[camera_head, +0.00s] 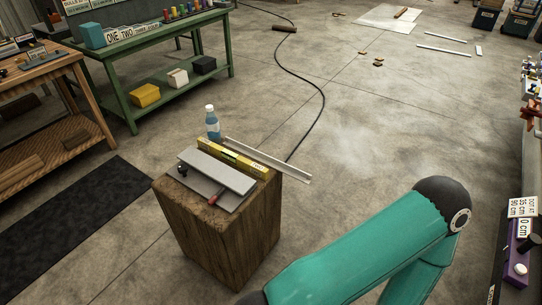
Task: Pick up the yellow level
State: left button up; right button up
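The yellow level (242,163) lies on top of a wooden block (222,235), toward its back edge. It has a greenish vial near its middle. A grey metal plate or channel (218,172) lies in front of it and hides part of its lower side. A thin light metal strip (268,160) lies just behind it and overhangs the block at the right. Neither of my grippers is in view. A teal arm of mine shows at the lower right, apart from the level.
A blue bottle (212,124) stands behind the level's left end. A small red-handled tool (220,202) lies at the block's front. A green bench (128,100) and wooden bench (70,115) stand left. A black cable (322,95) crosses the floor. Floor right of the block is clear.

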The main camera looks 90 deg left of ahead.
aim_at(260, 172)
jog(key=z, duration=0.7)
jog(key=i, duration=0.2)
jog(key=u, duration=2.75)
jog(key=i, duration=0.2)
jog(key=z, duration=3.9)
jog(key=k, duration=0.55)
jog(key=u, duration=5.45)
